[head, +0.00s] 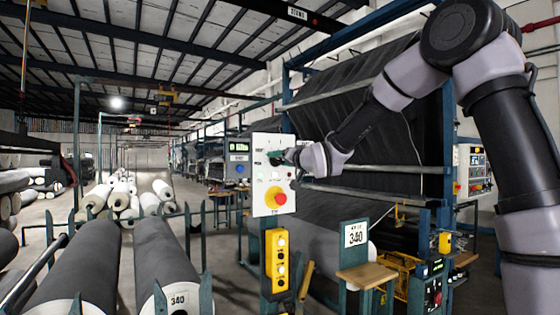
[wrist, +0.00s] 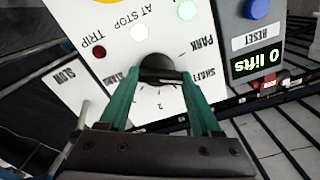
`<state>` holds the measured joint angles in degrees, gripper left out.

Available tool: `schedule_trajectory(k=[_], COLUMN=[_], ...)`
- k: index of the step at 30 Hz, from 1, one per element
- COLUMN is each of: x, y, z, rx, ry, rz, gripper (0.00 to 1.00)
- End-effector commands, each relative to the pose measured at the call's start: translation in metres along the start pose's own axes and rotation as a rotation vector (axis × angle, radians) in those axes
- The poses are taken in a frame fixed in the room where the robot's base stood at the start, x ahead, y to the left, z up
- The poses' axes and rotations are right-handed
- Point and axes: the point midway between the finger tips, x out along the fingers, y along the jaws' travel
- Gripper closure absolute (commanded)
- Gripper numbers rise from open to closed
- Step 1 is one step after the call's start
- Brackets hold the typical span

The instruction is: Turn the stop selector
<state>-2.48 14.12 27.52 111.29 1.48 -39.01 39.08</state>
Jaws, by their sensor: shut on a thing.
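The stop selector is a dark round knob (wrist: 157,62) on a white control panel (head: 262,213), which fills the upper middle of the wrist view, upside down. Printed words such as PARK and SHAFT, and a small numbered scale, surround the knob. My gripper (wrist: 160,76) has two green fingers, one on each side of the knob, shut on it. In the head view my gripper (head: 287,157) reaches the panel from the right and hides most of the knob. The knob's pointing direction cannot be made out.
The panel carries a pale green lamp (wrist: 187,10), a white lamp (wrist: 140,32), a dark red lamp (wrist: 99,52) and a red stop button (head: 278,198). A grey box (head: 239,157) with a blue button stands behind. A yellow pendant (head: 277,262) hangs below. Grey rolls (head: 160,258) lie left.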

Motion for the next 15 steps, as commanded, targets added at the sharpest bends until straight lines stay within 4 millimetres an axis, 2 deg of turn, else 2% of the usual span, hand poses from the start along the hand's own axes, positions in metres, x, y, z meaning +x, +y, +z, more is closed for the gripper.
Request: schedule_trajectory(k=[15], x=[-0.0001], y=[-0.0014], z=[0.0013], rx=[-0.348], ry=[0.001], rz=[-0.001], gripper=[0.91])
